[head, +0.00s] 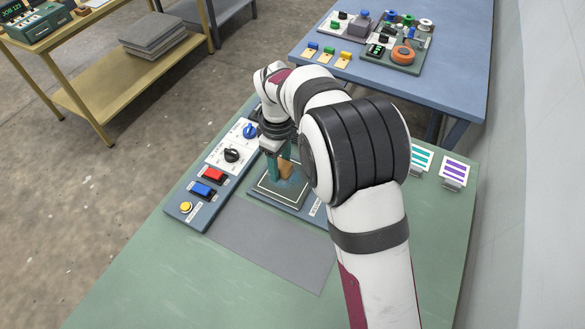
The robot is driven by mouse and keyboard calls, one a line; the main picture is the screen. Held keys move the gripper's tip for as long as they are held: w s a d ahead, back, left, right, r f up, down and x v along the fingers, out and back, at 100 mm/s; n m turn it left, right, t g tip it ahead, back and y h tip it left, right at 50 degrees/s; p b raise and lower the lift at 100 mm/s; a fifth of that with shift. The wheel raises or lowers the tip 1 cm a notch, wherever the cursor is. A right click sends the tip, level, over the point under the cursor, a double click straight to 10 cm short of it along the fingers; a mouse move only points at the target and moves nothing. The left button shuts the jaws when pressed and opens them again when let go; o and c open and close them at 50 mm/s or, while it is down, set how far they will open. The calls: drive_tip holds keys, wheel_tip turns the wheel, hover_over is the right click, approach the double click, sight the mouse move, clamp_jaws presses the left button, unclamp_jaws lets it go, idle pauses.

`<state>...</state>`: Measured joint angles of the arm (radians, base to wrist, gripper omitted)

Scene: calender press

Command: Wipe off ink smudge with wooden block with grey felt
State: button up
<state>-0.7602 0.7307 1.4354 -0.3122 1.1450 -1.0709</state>
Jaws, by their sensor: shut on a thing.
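My gripper (284,173) reaches down over a dark square plate (268,193) with a pale outline, set in the panel on the green table. Its teal fingers are shut on a small wooden block (286,167). The block is low over the plate, but I cannot tell whether it touches it. The grey felt is not distinguishable. A bluish patch (294,186) shows on the plate around the block's lower end; it may be the ink smudge.
Left of the plate is a control panel with blue and black knobs (232,155), red (213,175) and blue (203,190) switches and a yellow button (186,207). A grey mat (270,245) lies in front. Striped cards (454,172) stand at right.

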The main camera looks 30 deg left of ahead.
hover_over(277, 188)
drive_tip(key=d, duration=0.1)
drive_tip(key=shift+d+f, duration=0.2)
drive_tip(key=shift+f, duration=2.6)
drive_tip(key=shift+w+f, duration=0.25)
drive_tip(key=shift+f, duration=0.35)
drive_tip(key=shift+w+f, duration=0.2)
drive_tip(key=shift+f, duration=0.35)
clamp_jaws()
drive_tip(key=shift+w, duration=3.4)
drive_tip(key=shift+s, duration=3.65)
drive_tip(key=shift+s+a, duration=0.1)
drive_tip(key=shift+s, duration=0.15)
drive_tip(key=shift+a, duration=0.4)
drive_tip(key=shift+w+a, duration=0.2)
drive_tip(key=shift+w, duration=3.75)
drive_tip(key=shift+s, duration=3.9)
wheel_tip(277, 188, up, 8)
drive_tip(key=shift+f, duration=0.2)
drive_tip(key=shift+r, duration=0.35)
drive_tip(key=shift+d, duration=0.1)
